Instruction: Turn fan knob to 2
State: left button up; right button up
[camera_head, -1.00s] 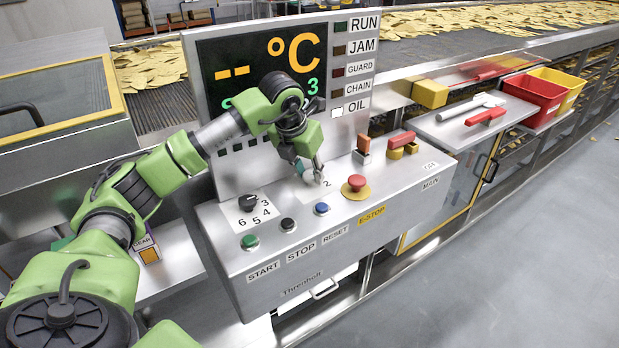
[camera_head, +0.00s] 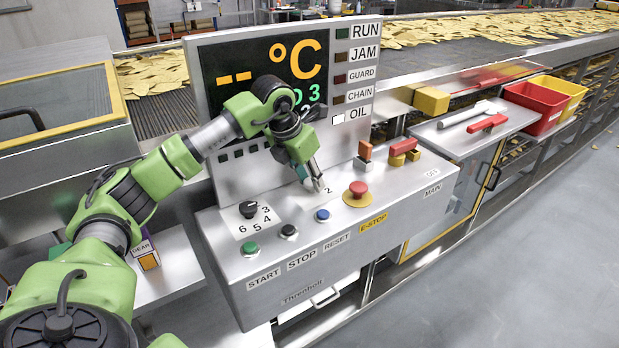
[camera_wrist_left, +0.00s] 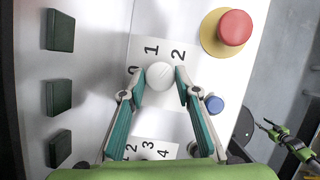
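The fan knob (camera_wrist_left: 160,75) is a pale round knob on a white plate marked 0, 1 and 2 in the left wrist view. Its pointer direction is too faint to tell. My left gripper (camera_wrist_left: 160,88) has one finger on each side of the knob, with a narrow gap on both sides. In the head view my left gripper (camera_head: 318,184) reaches down to the panel beside the printed 2 and hides the knob. A green and dark arm part, which looks like my right gripper (camera_wrist_left: 290,142), shows small at the lower right of the left wrist view.
The sloped metal control panel (camera_head: 345,215) carries a black selector knob (camera_head: 248,209), green (camera_head: 250,248), black (camera_head: 289,231) and blue (camera_head: 322,215) buttons, and a red emergency stop (camera_head: 357,188) close to my gripper. A display (camera_head: 230,62) stands behind.

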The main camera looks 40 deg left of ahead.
pick_arm(q)
jog(key=shift+o, duration=1.3)
jog(key=shift+r, duration=0.15)
jog(key=v, duration=1.1)
jog(key=shift+s+r, duration=0.25)
jog(key=shift+r, duration=0.05)
